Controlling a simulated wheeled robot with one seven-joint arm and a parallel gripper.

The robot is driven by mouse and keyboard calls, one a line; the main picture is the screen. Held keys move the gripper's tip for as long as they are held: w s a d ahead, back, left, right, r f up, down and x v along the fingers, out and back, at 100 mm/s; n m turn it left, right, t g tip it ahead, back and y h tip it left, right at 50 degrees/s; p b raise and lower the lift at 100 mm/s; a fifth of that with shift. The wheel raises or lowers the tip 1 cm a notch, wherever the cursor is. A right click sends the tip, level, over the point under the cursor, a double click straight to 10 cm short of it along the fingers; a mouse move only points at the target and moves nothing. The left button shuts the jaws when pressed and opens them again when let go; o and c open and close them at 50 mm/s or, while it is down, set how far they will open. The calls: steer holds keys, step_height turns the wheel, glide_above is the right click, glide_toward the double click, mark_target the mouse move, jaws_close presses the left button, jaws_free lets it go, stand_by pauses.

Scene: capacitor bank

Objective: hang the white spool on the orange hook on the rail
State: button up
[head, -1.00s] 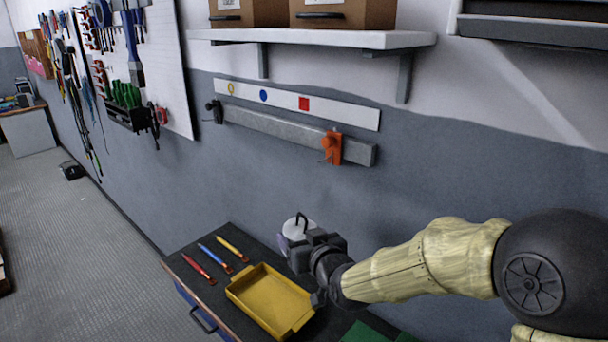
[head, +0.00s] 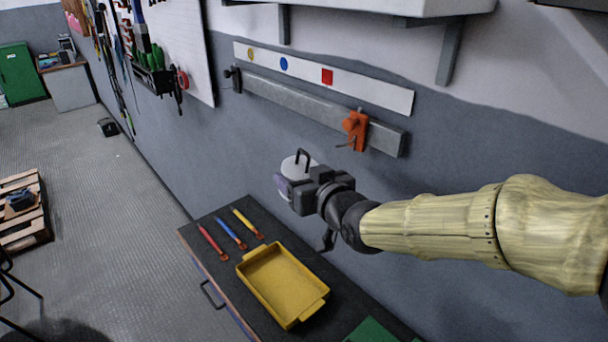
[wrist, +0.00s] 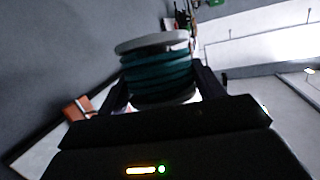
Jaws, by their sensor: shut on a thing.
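My gripper (head: 293,187) is shut on the white spool (head: 291,165), which has a dark loop on top. It holds the spool in the air above the bench and in front of the wall. In the wrist view the spool (wrist: 152,45) shows a pale flange and dark teal windings between the two fingers. The orange hook (head: 355,130) is on the right part of the grey rail (head: 290,105), above and to the right of the spool and apart from it. An orange thing, perhaps the hook, shows at left in the wrist view (wrist: 77,108).
A white strip (head: 368,88) with yellow, blue and red marks runs above the rail. A dark clamp-like fitting (head: 234,79) is at the rail's left end. Below, the bench holds a yellow tray (head: 318,291) and three coloured tools (head: 228,232). A shelf (head: 400,6) juts out above.

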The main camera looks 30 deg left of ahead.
steer(key=shift+w+d+p, duration=0.1)
steer(key=shift+w+p, duration=0.2)
steer(key=shift+w, duration=0.15)
steer(key=w+d+f+p, duration=0.2)
steer(key=w+d+p, duration=0.1)
steer(key=w, duration=0.7)
steer(key=shift+w+p, duration=0.2)
steer(key=shift+p, duration=0.55)
stand_by(0.6)
steer(key=shift+s, duration=0.2)
steer(key=shift+w, duration=0.15)
steer(key=o, duration=1.2)
steer(key=shift+c, duration=0.2)
steer(key=shift+d, duration=0.15)
